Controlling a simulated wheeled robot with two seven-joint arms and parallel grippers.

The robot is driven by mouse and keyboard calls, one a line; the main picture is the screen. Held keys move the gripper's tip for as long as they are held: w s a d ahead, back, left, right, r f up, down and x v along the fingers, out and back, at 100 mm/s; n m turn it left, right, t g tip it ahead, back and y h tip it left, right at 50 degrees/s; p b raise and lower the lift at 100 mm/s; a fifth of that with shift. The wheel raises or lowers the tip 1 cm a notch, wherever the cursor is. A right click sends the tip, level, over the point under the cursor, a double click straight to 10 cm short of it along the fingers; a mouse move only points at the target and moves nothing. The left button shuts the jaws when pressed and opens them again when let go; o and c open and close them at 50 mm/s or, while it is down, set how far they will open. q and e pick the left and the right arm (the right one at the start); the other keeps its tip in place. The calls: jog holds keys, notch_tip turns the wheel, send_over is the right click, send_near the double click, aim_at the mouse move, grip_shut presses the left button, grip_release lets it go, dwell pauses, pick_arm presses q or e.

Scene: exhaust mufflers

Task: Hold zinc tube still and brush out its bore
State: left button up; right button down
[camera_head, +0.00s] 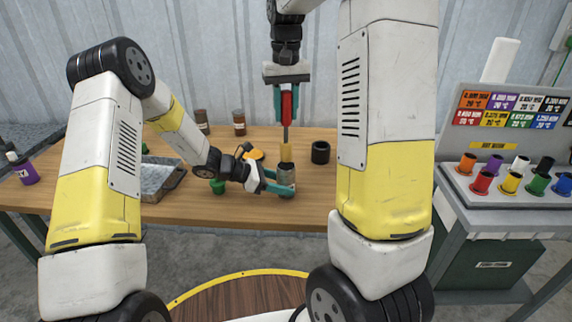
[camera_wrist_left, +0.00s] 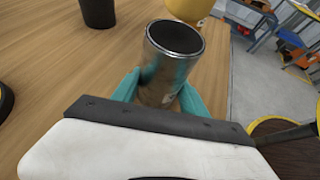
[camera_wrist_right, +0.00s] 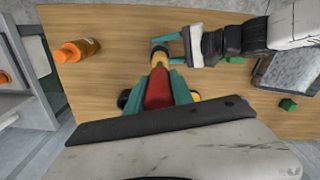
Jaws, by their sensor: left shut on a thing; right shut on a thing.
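The zinc tube (camera_head: 287,179) stands upright near the front edge of the wooden table. My left gripper (camera_head: 279,187) is shut around its side; the left wrist view shows the grey metal tube (camera_wrist_left: 160,75) between the teal fingers (camera_wrist_left: 160,95), its dark round mouth facing up. My right gripper (camera_head: 287,92) is shut on the red handle of the brush (camera_head: 287,106), which points straight down. The brush's yellow head (camera_head: 286,153) is right above the tube's mouth. In the left wrist view the mouth looks empty, with a yellow part (camera_wrist_left: 190,7) beyond it. The red handle also fills the right wrist view (camera_wrist_right: 158,90).
A black cup (camera_head: 320,153) stands right of the tube. A grey tray (camera_head: 170,190) and a green object (camera_head: 217,187) are to the left. A rack of coloured cups (camera_head: 452,185) is at the far right.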

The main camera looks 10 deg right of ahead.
notch_tip(320, 180, up, 3)
jog(key=shift+f, duration=0.1)
send_over(286, 142)
jog(key=shift+w+d+f, duration=0.1)
jog(key=shift+w+f, duration=0.1)
jog(key=shift+f, duration=1.15)
jog(key=shift+w+f, duration=0.2)
jog(key=shift+f, duration=1.15)
jog(key=shift+f, duration=0.1)
jog(key=shift+f, duration=3.7)
jog(key=shift+r, duration=2.25)
jog(key=shift+f, duration=2.4)
